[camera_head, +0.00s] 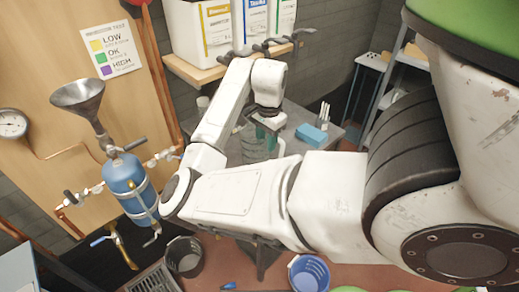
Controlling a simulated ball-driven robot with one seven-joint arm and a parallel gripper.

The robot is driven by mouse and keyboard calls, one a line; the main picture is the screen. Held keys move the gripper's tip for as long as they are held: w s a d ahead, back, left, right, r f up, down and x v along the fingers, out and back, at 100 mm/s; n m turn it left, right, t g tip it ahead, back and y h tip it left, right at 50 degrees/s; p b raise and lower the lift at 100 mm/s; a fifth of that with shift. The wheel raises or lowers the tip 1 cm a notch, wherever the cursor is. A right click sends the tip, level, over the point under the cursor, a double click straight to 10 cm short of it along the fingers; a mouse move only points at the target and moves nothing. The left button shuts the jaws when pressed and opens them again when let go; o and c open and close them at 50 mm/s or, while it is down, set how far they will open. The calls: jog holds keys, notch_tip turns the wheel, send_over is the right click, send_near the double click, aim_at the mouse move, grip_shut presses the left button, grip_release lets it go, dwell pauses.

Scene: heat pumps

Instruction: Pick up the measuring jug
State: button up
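A clear, greenish container that looks like the measuring jug (253,146) stands on the grey table (300,143), partly hidden behind my arm. My gripper (268,125) points down at the jug's upper right side, very close to it. The fingers are small and partly hidden, so I cannot tell whether they are open or shut, or whether they touch the jug.
A blue box (311,134) and a holder with white sticks (324,113) are on the table to the right. White canisters (203,35) stand on a wooden shelf above. A blue tank (130,186) with a funnel (78,94) is at left. Buckets (308,273) stand on the floor.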

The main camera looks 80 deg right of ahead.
aim_at(266, 148)
jog(key=shift+f, duration=1.75)
grip_shut()
